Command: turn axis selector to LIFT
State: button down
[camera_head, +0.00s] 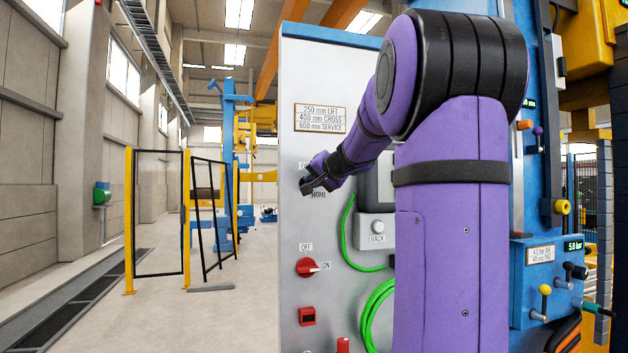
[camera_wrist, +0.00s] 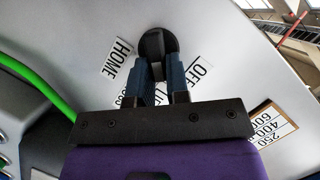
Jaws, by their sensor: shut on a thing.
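The axis selector (camera_wrist: 158,41) is a round black knob on the pale cabinet panel, at the top middle of the wrist view. My gripper (camera_wrist: 158,66) is shut on it, with one dark finger on each side. Labels ring the knob: HOME (camera_wrist: 117,58) on the left, OFF (camera_wrist: 199,75) on the right, and one starting "LI" (camera_wrist: 167,91) partly hidden behind the fingers. Another label beside the left finger is mostly covered. In the head view my gripper (camera_head: 314,182) reaches the panel above the HOME label, and it largely hides the selector. Which label the knob points to cannot be told.
A red OFF/ON switch (camera_head: 307,267) and a red block (camera_head: 307,316) sit lower on the panel. A BACK button (camera_head: 377,227) and green cable (camera_head: 348,240) lie to the right. A sign (camera_head: 320,118) lists 250 mm LIFT. Open floor lies left.

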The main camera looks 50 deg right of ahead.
jog(key=shift+f, duration=0.1)
jog(key=c, duration=1.1)
grip_release()
jog(key=v, duration=1)
jog(key=shift+s+a, duration=0.15)
jog(key=shift+s, duration=0.2)
